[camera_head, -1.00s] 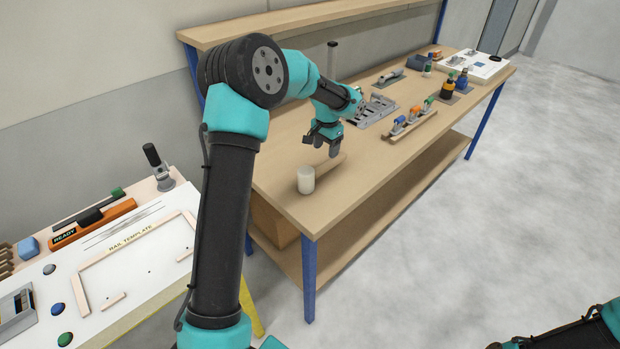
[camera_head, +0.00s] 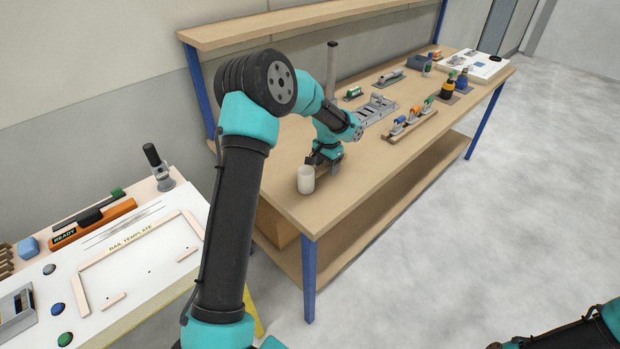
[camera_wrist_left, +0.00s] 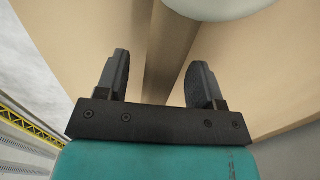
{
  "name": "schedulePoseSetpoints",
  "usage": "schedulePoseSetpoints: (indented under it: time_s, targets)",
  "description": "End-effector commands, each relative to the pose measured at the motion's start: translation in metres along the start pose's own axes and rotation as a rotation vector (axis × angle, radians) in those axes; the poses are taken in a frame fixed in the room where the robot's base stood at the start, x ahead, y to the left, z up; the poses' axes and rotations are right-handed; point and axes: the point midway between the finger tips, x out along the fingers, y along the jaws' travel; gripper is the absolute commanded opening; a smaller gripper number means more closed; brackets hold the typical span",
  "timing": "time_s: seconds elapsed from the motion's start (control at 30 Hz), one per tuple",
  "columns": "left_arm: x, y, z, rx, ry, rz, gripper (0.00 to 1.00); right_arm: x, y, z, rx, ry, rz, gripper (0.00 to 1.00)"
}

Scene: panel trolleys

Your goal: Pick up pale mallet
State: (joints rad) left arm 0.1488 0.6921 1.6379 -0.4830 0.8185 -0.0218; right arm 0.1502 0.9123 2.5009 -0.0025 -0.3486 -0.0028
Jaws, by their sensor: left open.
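The pale mallet has a whitish cylindrical head (camera_head: 306,182) standing near the front left corner of the wooden bench. In the left wrist view part of the pale head (camera_wrist_left: 225,5) shows at the top edge. A brown strip that looks like its handle (camera_wrist_left: 172,50) runs from the head down between the fingers. My left gripper (camera_head: 328,170) is low over the bench, just right of the head, and hides most of the handle in the head view. Its two dark fingers (camera_wrist_left: 157,82) are apart, one on each side of the handle. I cannot tell whether they touch it.
The bench (camera_head: 345,205) has bare wood in front of and right of the mallet. A white template trolley (camera_head: 140,255) stands at the left.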

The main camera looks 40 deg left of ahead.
Motion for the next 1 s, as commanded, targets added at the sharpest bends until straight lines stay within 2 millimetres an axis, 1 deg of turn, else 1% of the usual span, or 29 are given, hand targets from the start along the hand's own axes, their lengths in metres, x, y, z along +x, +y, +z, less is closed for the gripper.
schedulePoseSetpoints:
  time_s: [0.03, 0.13, 0.6, 0.67, 1.0]
  targets:
    - [0.0062, -0.0002, 0.0003, 0.0, -0.001, 0.001, 0.62, 0.0, 0.0, 0.0, 0.0, 0.0, 0.0, 0.43]
    - [0.0115, -0.0005, 0.0004, 0.0, -0.001, 0.0, 0.62, 0.0, 0.0, 0.0, 0.0, 0.0, 0.0, 0.43]
    - [0.012, -0.0005, 0.0003, 0.0, 0.0, 0.0, 0.62, 0.0, 0.0, 0.0, 0.0, 0.0, 0.0, 0.43]
    - [0.012, -0.0005, 0.0003, 0.0, 0.0, 0.0, 0.57, 0.0, 0.0, 0.0, 0.0, 0.0, 0.0, 0.43]
    - [0.0119, -0.0005, 0.0003, 0.0, 0.0, 0.0, 0.24, 0.0, 0.0, 0.0, 0.0, 0.0, 0.0, 0.43]
